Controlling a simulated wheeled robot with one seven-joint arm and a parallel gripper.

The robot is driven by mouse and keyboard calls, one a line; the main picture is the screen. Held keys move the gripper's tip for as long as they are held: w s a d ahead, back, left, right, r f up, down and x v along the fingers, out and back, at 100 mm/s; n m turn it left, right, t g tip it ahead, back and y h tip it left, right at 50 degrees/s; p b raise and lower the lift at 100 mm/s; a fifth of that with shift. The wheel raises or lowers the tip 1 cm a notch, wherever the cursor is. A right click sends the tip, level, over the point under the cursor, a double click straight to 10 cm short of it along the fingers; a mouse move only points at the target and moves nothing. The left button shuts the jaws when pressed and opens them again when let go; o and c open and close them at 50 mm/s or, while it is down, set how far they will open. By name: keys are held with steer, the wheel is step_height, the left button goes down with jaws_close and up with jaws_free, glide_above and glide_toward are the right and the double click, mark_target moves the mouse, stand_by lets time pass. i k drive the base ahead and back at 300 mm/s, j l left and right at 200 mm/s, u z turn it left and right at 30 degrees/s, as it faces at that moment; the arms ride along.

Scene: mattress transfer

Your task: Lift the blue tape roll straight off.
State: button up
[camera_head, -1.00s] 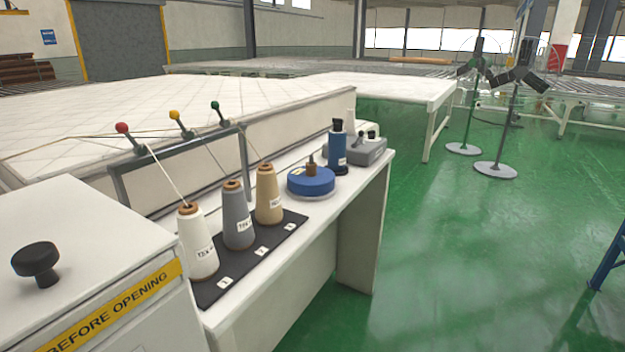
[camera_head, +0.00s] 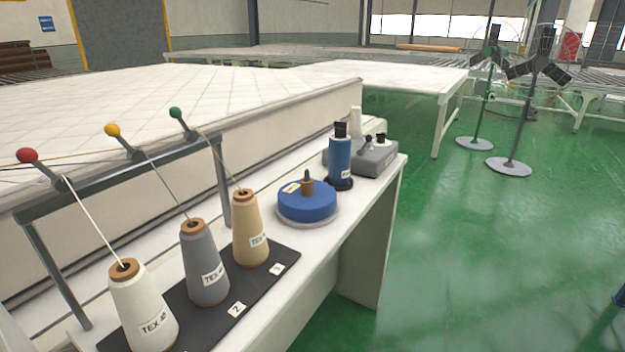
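The blue tape roll (camera_head: 307,205) lies flat on a pale round base on the narrow white bench, in the middle of the head view. A brown peg with a dark tip (camera_head: 307,182) stands up through its centre. A small yellowish label is on its top. Nothing covers the roll from this side. My gripper is not in this view.
Cones of white (camera_head: 145,310), grey (camera_head: 205,265) and tan thread (camera_head: 250,230) stand on a black mat, threads rising to a rail (camera_head: 120,180). A blue bottle-like spool (camera_head: 340,160) and grey device (camera_head: 375,157) stand behind the roll.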

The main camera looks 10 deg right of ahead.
mark_target(299, 201)
steer(key=i+l, duration=0.35)
steer(key=i, duration=0.2)
steer(key=i+l+u, duration=0.1)
steer(key=i+l, duration=0.25)
steer(key=i, duration=0.25)
steer(key=i+l, duration=0.35)
steer(key=i, duration=0.2)
steer(key=u, duration=0.05)
